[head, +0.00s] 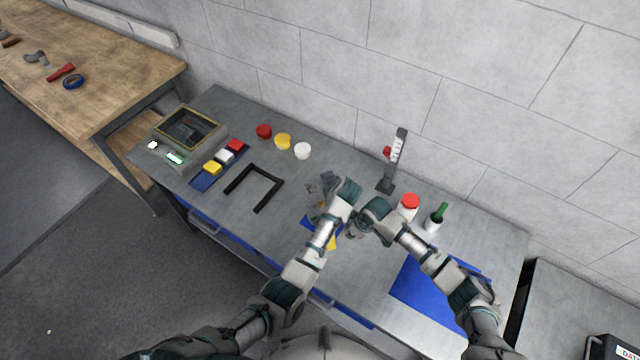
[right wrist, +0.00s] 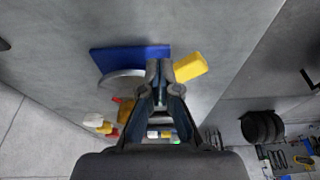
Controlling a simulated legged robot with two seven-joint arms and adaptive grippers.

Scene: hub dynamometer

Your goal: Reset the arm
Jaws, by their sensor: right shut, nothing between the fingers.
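My right gripper (head: 354,232) is over the middle of the grey table; its shut, empty fingers show in the right wrist view (right wrist: 159,72). My left gripper (head: 320,188) is close by on its left, and its fingers are too small and dark to read. Below the two hands lies a small blue plate (head: 308,222) with a yellow piece (head: 332,243), both partly hidden by my left arm. The right wrist view shows the blue plate (right wrist: 130,58), a grey rounded part and the yellow block (right wrist: 190,67) beside the fingertips, apparently apart from them.
A dark upright stand with a scale and red knob (head: 394,158) is at the back. A red-lidded jar (head: 408,206) and green-necked bottle (head: 436,217) stand near my right forearm. A black bracket (head: 256,184), coloured caps, blocks and a tester (head: 188,130) are left. A blue mat (head: 412,285) lies right.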

